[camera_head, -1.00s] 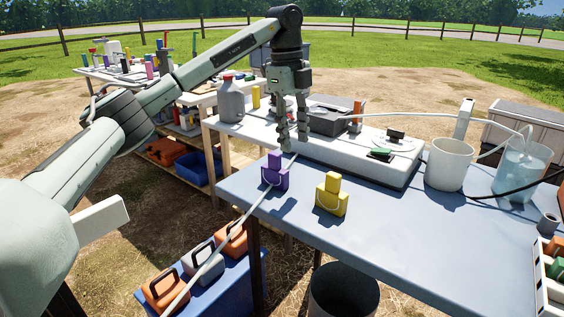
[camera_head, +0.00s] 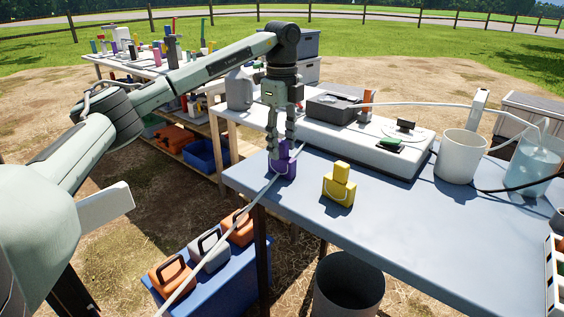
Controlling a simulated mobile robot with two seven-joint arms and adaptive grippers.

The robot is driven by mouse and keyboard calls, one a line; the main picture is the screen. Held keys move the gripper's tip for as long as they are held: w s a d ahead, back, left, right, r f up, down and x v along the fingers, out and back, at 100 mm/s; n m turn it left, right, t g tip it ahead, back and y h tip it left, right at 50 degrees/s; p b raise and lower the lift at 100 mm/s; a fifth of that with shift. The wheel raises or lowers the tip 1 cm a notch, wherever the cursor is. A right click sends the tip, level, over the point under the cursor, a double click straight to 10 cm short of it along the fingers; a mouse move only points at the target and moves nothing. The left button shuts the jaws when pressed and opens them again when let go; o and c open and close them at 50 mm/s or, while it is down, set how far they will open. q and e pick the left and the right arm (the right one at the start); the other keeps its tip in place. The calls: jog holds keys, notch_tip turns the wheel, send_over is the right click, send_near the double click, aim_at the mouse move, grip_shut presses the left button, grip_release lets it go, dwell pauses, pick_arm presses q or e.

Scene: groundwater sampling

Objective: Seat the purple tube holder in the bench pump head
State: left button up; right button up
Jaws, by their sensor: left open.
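The purple tube holder (camera_head: 284,168) stands upright at the left edge of the blue-grey bench, with a pale tube running past it. My left gripper (camera_head: 282,146) is above it, pointing down and open, with its fingertips at the holder's narrow top block. I cannot tell whether they touch it. The long white bench unit (camera_head: 368,154) behind carries a round pale disc with a black knob (camera_head: 406,124) and a green piece (camera_head: 389,142). I cannot tell for sure which part is the pump head. My right gripper is not in view.
A yellow holder of similar shape (camera_head: 339,186) stands right of the purple one. A white bucket (camera_head: 458,157) and a clear water jug (camera_head: 533,165) stand at the right. The bench front (camera_head: 410,220) is clear. A dark bin (camera_head: 347,288) is below.

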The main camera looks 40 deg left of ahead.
pick_arm(q)
grip_shut()
dwell(0.3)
